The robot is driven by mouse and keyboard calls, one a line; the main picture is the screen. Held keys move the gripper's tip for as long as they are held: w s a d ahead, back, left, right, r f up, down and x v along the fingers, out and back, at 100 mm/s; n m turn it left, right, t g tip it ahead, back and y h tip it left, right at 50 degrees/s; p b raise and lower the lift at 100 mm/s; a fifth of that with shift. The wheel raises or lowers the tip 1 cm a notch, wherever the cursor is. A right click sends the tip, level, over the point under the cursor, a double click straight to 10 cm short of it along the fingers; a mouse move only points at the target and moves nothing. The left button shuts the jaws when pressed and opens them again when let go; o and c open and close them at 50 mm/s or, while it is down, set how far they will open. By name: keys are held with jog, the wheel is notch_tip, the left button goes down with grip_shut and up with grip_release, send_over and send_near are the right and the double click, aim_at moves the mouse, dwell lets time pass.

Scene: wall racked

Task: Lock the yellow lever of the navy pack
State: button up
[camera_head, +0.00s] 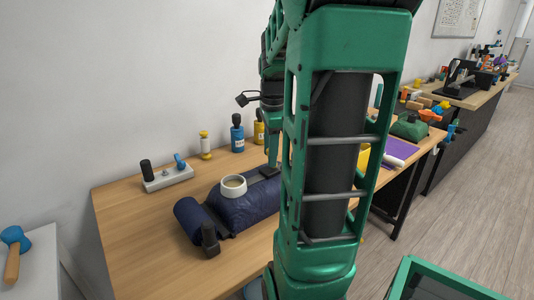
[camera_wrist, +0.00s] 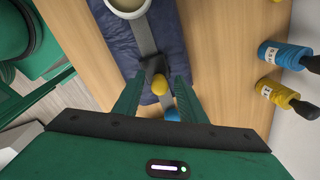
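The navy pack (camera_head: 240,209) lies on the wooden table, with a white ring or cup (camera_head: 233,186) on top. In the wrist view the navy pack (camera_wrist: 117,42) has a grey strap along it and a dark block near the fingertips. A yellow round knob (camera_wrist: 159,84), apparently the lever's end, shows between the fingers of my gripper (camera_wrist: 158,82). The fingers are apart, with gaps on both sides of the knob. A blue round part (camera_wrist: 172,115) shows below it. In the head view my arm hides the lever and part of the pack.
A grey-white base with a black post and blue lever (camera_head: 167,178) stands behind the pack. Blue bottle (camera_head: 237,134) and yellow bottles (camera_head: 205,146) stand along the wall. A blue-headed mallet (camera_head: 14,240) lies far left. The table's front left is clear.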

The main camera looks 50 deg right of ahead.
jog(key=shift+f, duration=0.1)
grip_shut()
jog(key=shift+w+a+f+g+h, duration=0.15)
jog(key=shift+a+h, duration=0.2)
jog(key=shift+h, duration=0.3)
jog(key=shift+w+a+f+g+h, duration=0.15)
jog(key=shift+a+h, duration=0.15)
jog(key=shift+h, duration=0.35)
jog(key=shift+w+a+f+g+h, duration=0.15)
jog(key=shift+a+h, duration=0.1)
jog(key=shift+h, duration=0.5)
jog(key=shift+s+a+f+g+h, duration=0.15)
jog(key=shift+a+h, duration=0.1)
jog(key=shift+h, duration=0.5)
jog(key=shift+w, duration=0.1)
grip_release()
